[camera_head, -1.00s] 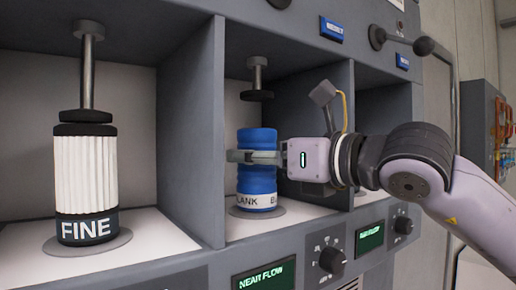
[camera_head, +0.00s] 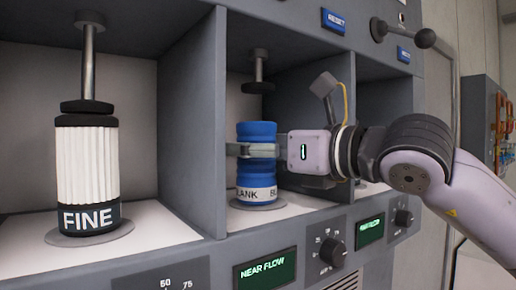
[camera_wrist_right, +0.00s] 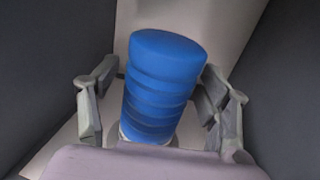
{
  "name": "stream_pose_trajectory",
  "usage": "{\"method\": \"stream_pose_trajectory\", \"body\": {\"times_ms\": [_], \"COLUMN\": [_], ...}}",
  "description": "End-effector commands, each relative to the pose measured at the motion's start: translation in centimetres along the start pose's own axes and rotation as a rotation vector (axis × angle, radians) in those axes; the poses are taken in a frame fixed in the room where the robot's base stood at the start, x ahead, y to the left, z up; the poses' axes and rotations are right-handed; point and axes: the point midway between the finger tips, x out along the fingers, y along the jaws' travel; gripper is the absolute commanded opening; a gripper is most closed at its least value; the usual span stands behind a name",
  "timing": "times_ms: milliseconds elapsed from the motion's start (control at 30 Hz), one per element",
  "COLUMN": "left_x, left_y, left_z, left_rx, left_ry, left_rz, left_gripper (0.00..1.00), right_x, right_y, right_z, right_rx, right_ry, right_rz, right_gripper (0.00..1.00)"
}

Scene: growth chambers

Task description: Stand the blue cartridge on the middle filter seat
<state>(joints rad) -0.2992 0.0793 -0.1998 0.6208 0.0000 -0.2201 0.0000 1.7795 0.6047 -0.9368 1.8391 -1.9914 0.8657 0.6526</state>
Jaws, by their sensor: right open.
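The blue cartridge (camera_head: 257,178), with a white band lettered "BLANK", stands upright in the middle bay. It rests on the round middle filter seat (camera_head: 270,206), of which only the rim shows. A plunger (camera_head: 259,86) hangs above it, apart from its top. My right gripper (camera_head: 245,150) reaches in from the right with its fingers around the cartridge's upper half. In the right wrist view the cartridge (camera_wrist_right: 160,85) stands between the two open fingers (camera_wrist_right: 158,105), with a gap visible at the left finger. My left gripper is not in view.
A white pleated "FINE" cartridge (camera_head: 87,178) stands in the left bay under its own plunger. Grey partition walls (camera_head: 193,130) close in the middle bay on both sides. Knobs (camera_head: 331,253) and a "NEAR FLOW" display (camera_head: 264,273) sit on the panel below.

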Motion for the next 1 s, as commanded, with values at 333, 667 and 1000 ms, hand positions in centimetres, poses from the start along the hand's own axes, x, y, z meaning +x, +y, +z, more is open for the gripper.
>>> {"method": "stream_pose_trajectory", "body": {"times_ms": [333, 667, 1000], "left_x": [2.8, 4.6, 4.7], "left_y": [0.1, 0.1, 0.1], "left_z": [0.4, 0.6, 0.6], "left_rx": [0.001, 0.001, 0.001], "left_ry": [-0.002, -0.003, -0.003], "left_rz": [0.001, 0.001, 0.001], "left_gripper": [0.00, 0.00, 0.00], "right_x": [-5.7, -11.2, -12.0], "right_y": [-0.1, 0.0, 0.0], "right_z": [-0.3, 0.1, 0.2], "right_rx": [-0.002, -0.001, -0.001], "right_ry": [-0.004, -0.003, 0.000], "right_rz": [-0.003, -0.002, 0.000], "right_gripper": [0.71, 0.71, 0.71]}}
